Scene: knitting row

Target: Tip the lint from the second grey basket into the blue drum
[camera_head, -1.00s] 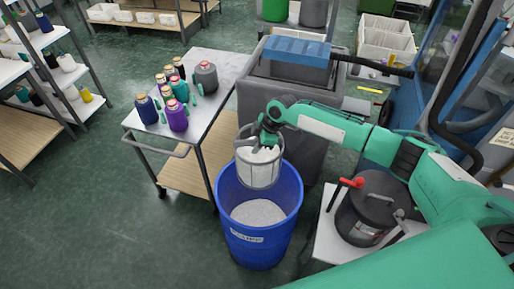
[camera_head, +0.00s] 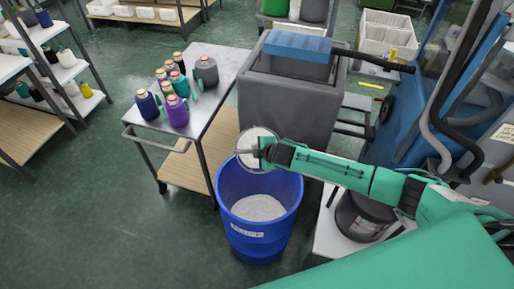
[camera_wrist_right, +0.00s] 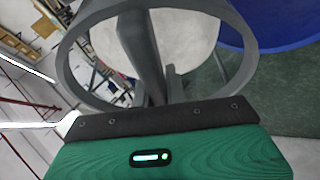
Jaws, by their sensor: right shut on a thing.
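My right gripper (camera_head: 250,152) is shut on the grey basket (camera_head: 240,141), holding it above the back edge of the blue drum (camera_head: 258,238). The basket is tilted, with a pale round face towards the head camera; whether this is its lint or its base I cannot tell. My wrist and hand hide part of it. The right wrist view shows the basket's grey ring and bar (camera_wrist_right: 69,58) close up, with a pale disc behind. The drum shows there too (camera_wrist_right: 262,22). Grey-white lint (camera_head: 258,208) lies inside the drum. My left gripper is not in view.
A trolley (camera_head: 214,92) with several bottles stands left of the drum. A grey bin (camera_head: 285,115) with a blue top stands behind it. A dark lidded pot (camera_head: 358,220) sits on a white stand at right, partly behind my arm. Open floor lies left.

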